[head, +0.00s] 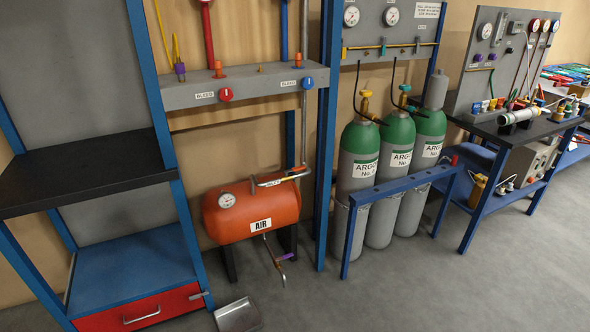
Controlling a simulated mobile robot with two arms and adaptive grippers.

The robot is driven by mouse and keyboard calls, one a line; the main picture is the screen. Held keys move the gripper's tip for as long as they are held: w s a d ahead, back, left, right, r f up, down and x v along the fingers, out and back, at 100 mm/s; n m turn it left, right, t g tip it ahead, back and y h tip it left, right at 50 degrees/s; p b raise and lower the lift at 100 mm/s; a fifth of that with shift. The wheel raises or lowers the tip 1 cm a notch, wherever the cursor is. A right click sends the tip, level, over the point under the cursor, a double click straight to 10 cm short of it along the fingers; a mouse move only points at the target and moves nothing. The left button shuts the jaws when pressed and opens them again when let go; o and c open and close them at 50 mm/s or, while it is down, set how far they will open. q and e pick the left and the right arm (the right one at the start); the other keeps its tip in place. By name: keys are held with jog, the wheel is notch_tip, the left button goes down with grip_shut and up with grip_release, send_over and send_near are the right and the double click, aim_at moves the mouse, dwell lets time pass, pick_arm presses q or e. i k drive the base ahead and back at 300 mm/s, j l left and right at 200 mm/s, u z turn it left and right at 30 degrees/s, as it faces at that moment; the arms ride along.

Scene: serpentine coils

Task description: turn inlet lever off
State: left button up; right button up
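No lever labelled as the inlet can be read in the head view. A red air tank (252,213) marked AIR stands on dark legs between the blue-framed racks. A pipe with a small yellow-orange lever (298,169) runs along its top right. A drain pipe below has a purple-handled valve (286,257). On the grey panel above are a red knob (226,94) and a blue knob (307,83), each beside a label reading BLEED or similar, and two orange fittings. Neither of my grippers is in view.
Green and grey argon cylinders (358,158) stand right of the tank behind a blue rail (405,183). A shelf unit with a black top (80,173) and red drawer (138,311) is at left. A bench with gauges (516,128) stands far right. The grey floor (400,290) in front is open.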

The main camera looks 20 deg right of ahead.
aim_at(302, 167)
jog(key=i+l+z, duration=0.15)
jog(key=i, duration=0.7)
